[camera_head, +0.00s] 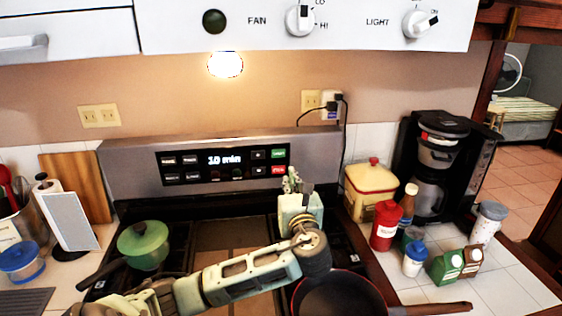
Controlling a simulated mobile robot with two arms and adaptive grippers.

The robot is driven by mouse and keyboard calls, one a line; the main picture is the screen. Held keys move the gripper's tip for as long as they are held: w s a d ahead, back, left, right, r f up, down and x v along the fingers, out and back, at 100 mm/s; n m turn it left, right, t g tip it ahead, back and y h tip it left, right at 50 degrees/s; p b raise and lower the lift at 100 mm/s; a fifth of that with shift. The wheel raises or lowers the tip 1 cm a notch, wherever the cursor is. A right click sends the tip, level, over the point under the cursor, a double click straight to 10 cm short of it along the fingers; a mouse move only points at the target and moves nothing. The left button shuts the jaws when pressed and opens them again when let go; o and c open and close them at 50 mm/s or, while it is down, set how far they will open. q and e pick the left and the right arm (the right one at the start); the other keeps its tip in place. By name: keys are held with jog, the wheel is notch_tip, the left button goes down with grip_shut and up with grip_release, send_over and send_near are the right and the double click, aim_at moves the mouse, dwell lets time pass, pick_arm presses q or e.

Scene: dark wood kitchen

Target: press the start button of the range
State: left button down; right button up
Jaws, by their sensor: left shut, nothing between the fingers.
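The range's control panel (224,163) is a black strip on the steel backguard, with a lit display and several small buttons. A green button (278,154) sits at its upper right end, above a red button (278,170); their labels are too small to read surely. My left arm reaches up across the cooktop from the bottom left. My left gripper (291,177) is shut and empty, pointing up, with its tips just below and right of the red button in the picture. Whether it touches the panel is not clear. My right gripper is not in view.
A green pot (144,245) stands on the left of the cooktop and a dark frying pan (338,296) at the front right. The right counter holds a yellow canister (371,188), red jar (385,226), coffee maker (433,165) and small containers. The hood (305,22) hangs above.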

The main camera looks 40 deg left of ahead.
aim_at(280, 154)
pick_arm(q)
jog(key=p+x, duration=0.3)
jog(key=x, duration=0.9)
jog(key=shift+w+a, duration=0.2)
jog(key=shift+a, duration=0.15)
jog(key=shift+w+a+p, duration=0.3)
jog(key=shift+a, duration=0.05)
